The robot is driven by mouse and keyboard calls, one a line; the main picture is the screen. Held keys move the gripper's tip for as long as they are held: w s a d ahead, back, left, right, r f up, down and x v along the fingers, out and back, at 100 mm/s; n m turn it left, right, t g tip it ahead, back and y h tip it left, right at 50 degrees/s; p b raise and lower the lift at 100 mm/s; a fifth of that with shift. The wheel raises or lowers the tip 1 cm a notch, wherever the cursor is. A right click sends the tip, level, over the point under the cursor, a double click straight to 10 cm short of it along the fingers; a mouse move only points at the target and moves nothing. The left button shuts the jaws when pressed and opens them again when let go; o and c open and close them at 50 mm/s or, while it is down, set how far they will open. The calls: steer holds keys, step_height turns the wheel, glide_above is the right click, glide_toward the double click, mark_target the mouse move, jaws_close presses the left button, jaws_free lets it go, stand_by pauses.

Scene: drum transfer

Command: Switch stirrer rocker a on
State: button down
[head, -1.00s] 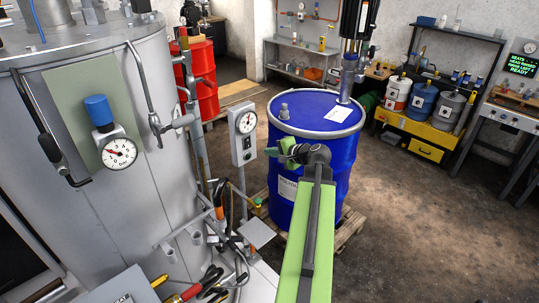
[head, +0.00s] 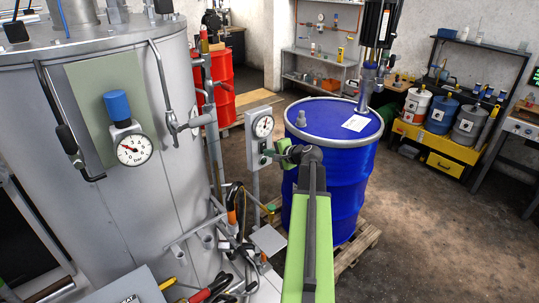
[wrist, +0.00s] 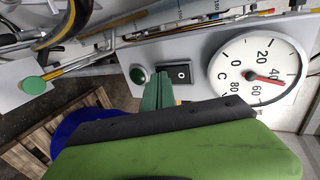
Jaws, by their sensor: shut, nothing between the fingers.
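In the head view, my gripper (head: 270,154) hides part of the box.
A blue drum (head: 328,180) on a wooden pallet (head: 358,246) stands right of the panel. A large grey vessel (head: 120,200) with pipes and a gauge (head: 134,149) fills the left. Cables and tools (head: 215,288) lie low in front. Open floor is at right.

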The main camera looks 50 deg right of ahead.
stand_by(0.3)
steer(key=shift+r+p, duration=0.75)
steer(key=shift+p, duration=0.1)
steer(key=s+a, duration=0.1)
steer(key=s, duration=1.2)
steer(key=shift+s+a+r+p, duration=0.2)
steer(key=shift+s+r+p, duration=0.2)
steer(key=shift+r+p, duration=0.05)
